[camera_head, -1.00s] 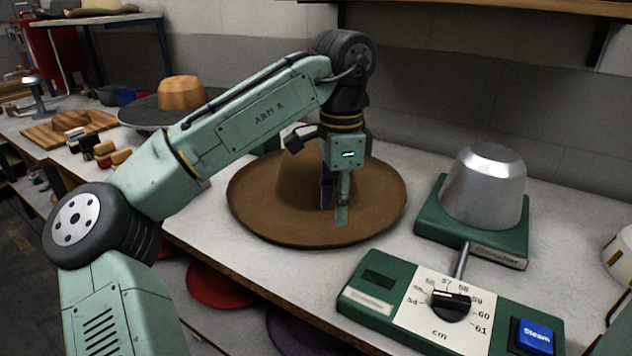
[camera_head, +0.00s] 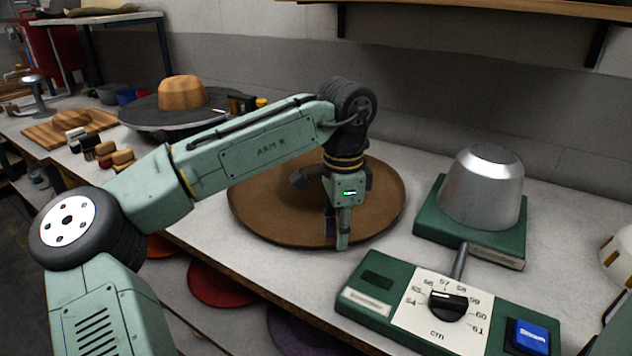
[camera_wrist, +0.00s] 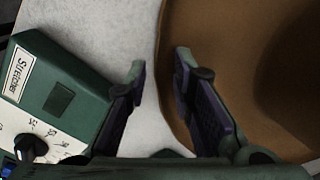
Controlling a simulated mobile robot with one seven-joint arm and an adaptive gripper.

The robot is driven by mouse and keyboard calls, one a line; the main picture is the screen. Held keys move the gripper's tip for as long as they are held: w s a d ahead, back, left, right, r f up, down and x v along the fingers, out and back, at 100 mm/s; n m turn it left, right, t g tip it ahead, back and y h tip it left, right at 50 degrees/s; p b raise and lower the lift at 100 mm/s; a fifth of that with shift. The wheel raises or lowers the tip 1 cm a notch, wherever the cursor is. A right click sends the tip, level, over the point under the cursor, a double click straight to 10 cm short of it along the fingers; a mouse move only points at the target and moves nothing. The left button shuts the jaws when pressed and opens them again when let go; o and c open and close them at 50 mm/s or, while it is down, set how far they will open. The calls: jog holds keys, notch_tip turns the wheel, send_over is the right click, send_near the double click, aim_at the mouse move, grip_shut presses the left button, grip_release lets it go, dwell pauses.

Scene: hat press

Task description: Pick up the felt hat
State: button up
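The brown felt hat (camera_head: 268,215) lies on the grey-white bench with its wide round brim spread out. My arm hides most of its crown in the head view. My gripper (camera_head: 337,240) points down at the front part of the brim. In the wrist view my gripper (camera_wrist: 158,72) is open, with its two fingers apart. The hat (camera_wrist: 235,60) fills the right side there, and its brim edge runs between the fingers. The right finger overlaps the brim and the left finger is over bare bench. I cannot tell whether either finger touches the felt.
A metal hat stretcher (camera_head: 483,190) on a green base stands to the right. Its green control box (camera_head: 375,285), with dial and blue Steam button (camera_head: 530,337), is close to the gripper. A wooden block (camera_head: 182,92) on a dark round plate is at the back left.

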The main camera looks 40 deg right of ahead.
grip_shut()
